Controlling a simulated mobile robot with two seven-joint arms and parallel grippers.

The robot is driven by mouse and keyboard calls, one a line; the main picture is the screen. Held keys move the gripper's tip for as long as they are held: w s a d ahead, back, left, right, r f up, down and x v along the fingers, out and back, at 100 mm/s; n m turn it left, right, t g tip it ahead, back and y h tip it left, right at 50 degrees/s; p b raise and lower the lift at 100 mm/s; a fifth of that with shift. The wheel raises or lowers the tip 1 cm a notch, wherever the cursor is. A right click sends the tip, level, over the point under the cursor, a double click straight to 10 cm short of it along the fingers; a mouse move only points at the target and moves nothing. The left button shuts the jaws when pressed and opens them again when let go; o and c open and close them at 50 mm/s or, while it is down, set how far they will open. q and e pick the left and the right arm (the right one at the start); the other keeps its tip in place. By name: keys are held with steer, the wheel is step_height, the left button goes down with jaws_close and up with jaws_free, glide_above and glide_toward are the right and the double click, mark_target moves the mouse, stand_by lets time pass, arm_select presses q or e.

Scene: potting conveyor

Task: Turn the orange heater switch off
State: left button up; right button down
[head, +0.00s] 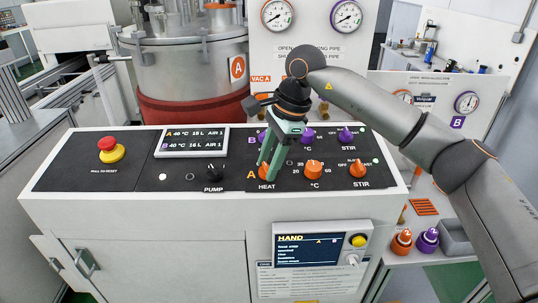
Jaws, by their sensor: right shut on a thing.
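The orange heater switch (264,173) is a small knob above the label HEAT, in the front row A of the dark control panel. My right gripper (268,164) reaches down from above and is shut on this switch. Its green fingers cover much of the knob, so I cannot tell which way its pointer faces. My left gripper is not in view.
An orange temperature knob (313,169) and an orange STIR knob (358,168) stand to the right. Purple knobs (346,135) line the row behind. The black PUMP knob (214,171) and red emergency button (108,145) are to the left. A steel vessel (190,70) stands behind.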

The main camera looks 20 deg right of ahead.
mark_target(284, 175)
steer(key=shift+n+p, duration=0.35)
steer(key=shift+n, duration=0.45)
steer(key=shift+g, duration=0.3)
steer(key=shift+c, duration=2.1)
jaws_free()
steer(key=shift+r, duration=0.1)
steer(key=w+v, duration=0.1)
steer(key=v, duration=1.1)
steer(key=shift+s+r+b, duration=0.2)
steer(key=shift+s+b, duration=0.15)
steer(key=shift+s, duration=0.2)
